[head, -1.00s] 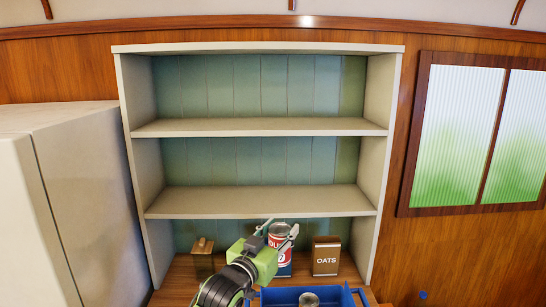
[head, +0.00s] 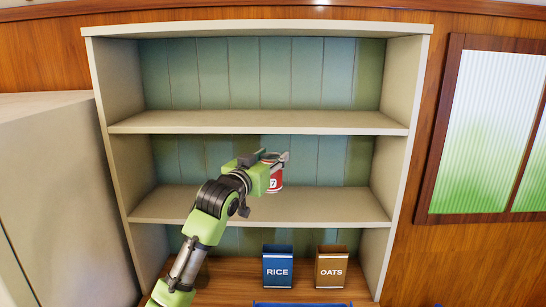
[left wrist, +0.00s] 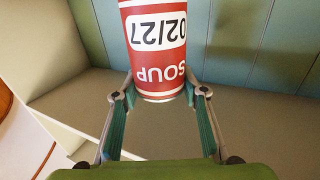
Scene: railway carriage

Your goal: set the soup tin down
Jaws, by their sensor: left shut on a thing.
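The soup tin (head: 276,182) is red and white with a label reading SOUP 02/27. My left gripper (head: 277,164) is shut on it, at the middle shelf (head: 330,204) of the cream shelf unit. In the left wrist view the tin (left wrist: 156,72) sits between the two fingers (left wrist: 160,94), its lettering upside down in the picture. The gripper partly hides the tin in the head view. I cannot tell whether its base touches the shelf board. My right gripper is not in view.
The middle shelf is otherwise bare, with free room on both sides. The shelf board above (head: 260,122) is close overhead. On the bottom level stand a blue RICE box (head: 277,268) and a brown OATS box (head: 331,268). A blue crate's rim (head: 300,304) shows at the bottom edge.

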